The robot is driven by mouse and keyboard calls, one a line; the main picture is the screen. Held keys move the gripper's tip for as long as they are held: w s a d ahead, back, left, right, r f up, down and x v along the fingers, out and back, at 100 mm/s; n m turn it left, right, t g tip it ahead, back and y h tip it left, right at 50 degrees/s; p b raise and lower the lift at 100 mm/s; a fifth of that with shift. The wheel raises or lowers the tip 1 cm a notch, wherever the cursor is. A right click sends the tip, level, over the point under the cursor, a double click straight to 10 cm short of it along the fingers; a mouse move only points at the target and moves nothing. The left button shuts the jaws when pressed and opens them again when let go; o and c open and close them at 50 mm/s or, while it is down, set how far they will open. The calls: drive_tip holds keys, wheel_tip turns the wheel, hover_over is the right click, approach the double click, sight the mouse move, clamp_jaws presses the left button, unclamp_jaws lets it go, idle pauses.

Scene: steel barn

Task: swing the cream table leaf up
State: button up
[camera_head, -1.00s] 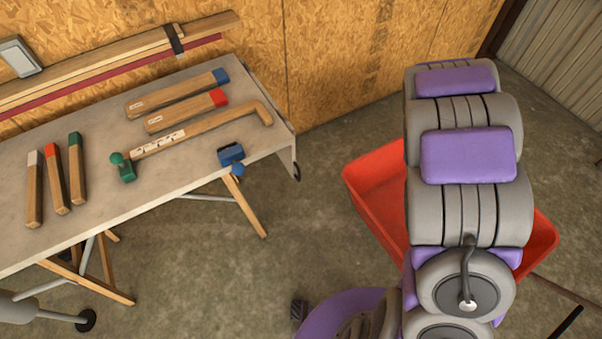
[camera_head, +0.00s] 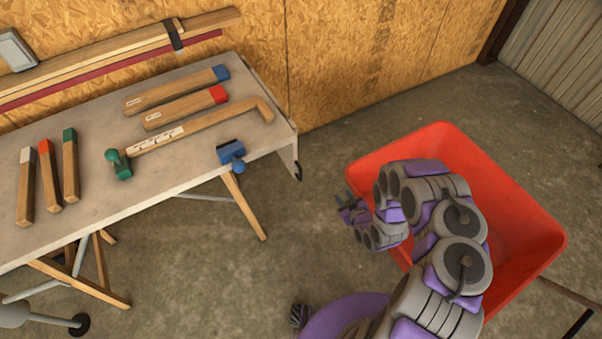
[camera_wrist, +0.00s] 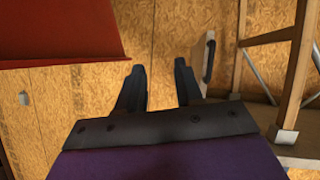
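The cream table (camera_head: 100,205) stands at the left in the head view. Its leaf (camera_head: 290,152) hangs down at the right end, seen nearly edge-on with a dark piece at its lower corner. In the wrist view a narrow cream panel (camera_wrist: 199,58) with a dark handle-like strip, apparently the leaf, stands just right of the fingers. My gripper (camera_head: 349,207) is right of and below the leaf in the head view, apart from it. In the wrist view my gripper (camera_wrist: 157,78) is open, with nothing between its fingers. The leaf's broad face is mostly hidden.
A red tub (camera_head: 520,215) stands right of and behind my arm. Slanted wooden legs (camera_head: 244,206) stand under the table. Floor is clear between table and tub.

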drive_tip(key=s+a+f+t+y, duration=0.1)
drive_tip(key=s+a+t, duration=0.15)
drive_tip(key=a, duration=0.35)
drive_tip(key=m+t+y+p, duration=0.1)
drive_tip(key=m+t+p, duration=0.1)
drive_tip(key=m+p, duration=0.1)
approach(301, 173)
drive_tip(key=b+x, duration=0.3)
drive_tip(key=x, duration=0.8)
drive_tip(key=shift+d, duration=0.1)
idle(0.5)
clamp_jaws()
idle(0.3)
